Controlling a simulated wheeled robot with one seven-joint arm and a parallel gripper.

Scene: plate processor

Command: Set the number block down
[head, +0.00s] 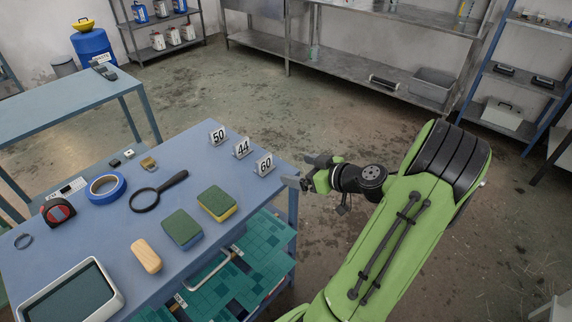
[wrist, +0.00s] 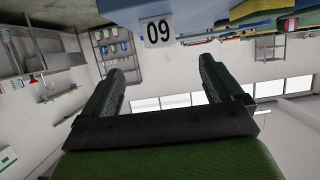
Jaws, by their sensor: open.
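Three white number blocks with black digits stand upright in a row near the far right edge of the blue table (head: 150,222): the 50 block (head: 217,135), the 44 block (head: 241,149) and the 60 block (head: 264,165). The 60 block is closest to my gripper (head: 304,182), which is just off the table's right edge, apart from the block. In the wrist view my gripper (wrist: 165,72) has its two fingers spread with nothing between them. The 60 block shows upside down there (wrist: 158,31), beyond the fingertips.
On the table lie a green-yellow sponge (head: 216,203), another sponge (head: 182,229), a magnifying glass (head: 158,190), a blue tape roll (head: 105,187), a wooden block (head: 146,256), a tape measure (head: 57,211) and a tablet (head: 70,295). Open floor lies beyond the table.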

